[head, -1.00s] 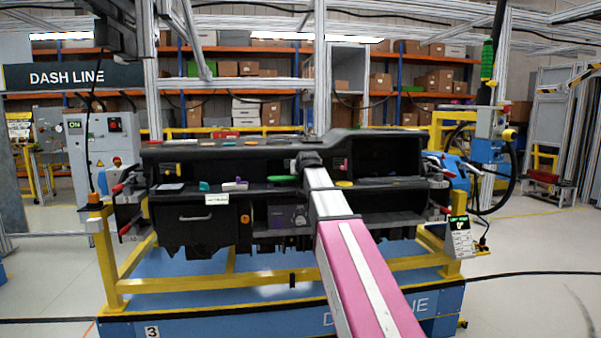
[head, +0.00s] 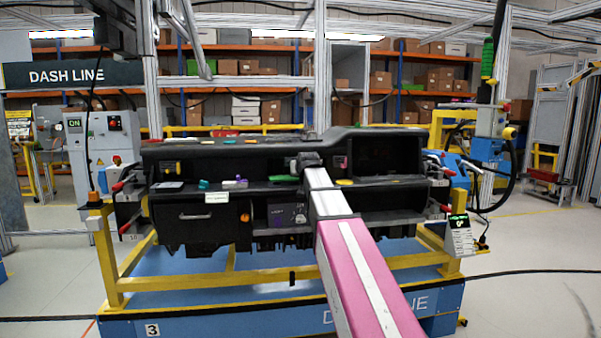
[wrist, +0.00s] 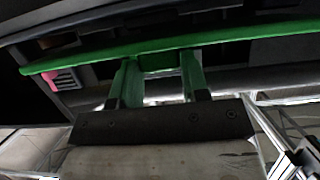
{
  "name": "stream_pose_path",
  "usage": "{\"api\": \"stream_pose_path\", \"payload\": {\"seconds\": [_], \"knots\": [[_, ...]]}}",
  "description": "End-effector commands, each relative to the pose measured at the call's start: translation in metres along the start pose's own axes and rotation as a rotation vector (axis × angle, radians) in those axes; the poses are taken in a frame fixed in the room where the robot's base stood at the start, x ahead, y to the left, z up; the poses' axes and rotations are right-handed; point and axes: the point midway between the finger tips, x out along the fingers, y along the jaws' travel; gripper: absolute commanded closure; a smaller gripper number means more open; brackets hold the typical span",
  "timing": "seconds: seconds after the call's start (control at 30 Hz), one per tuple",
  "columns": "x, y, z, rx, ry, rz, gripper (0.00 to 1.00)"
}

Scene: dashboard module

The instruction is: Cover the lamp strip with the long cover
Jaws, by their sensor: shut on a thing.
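The long cover is a long, thin green bar (wrist: 250,35) that spans nearly the whole wrist view, tilted slightly up to the right. My gripper (wrist: 160,66) has green fingers, which are shut on the bar near its middle. In the head view my gripper (head: 304,162) is at the front of the black dashboard module (head: 215,155), right of its middle. Part of the green bar (head: 284,178) shows just left of and below it, close to the module's front ledge. I cannot pick out the lamp strip for sure in either view.
Small coloured pieces lie along the ledge, among them a purple one (head: 240,178) and a yellow one (head: 344,182). A pink piece (wrist: 50,79) is near the bar's left end. A yellow frame (head: 230,285) carries the module.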

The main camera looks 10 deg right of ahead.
Motion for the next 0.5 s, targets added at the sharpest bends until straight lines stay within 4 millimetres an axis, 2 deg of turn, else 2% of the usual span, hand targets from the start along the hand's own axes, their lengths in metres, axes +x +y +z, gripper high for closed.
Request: {"api": "stream_pose_path", "payload": {"seconds": [0.5], "knots": [[0.0019, 0.0, 0.0048, 0.0, 0.001, 0.0, 0.83]]}}
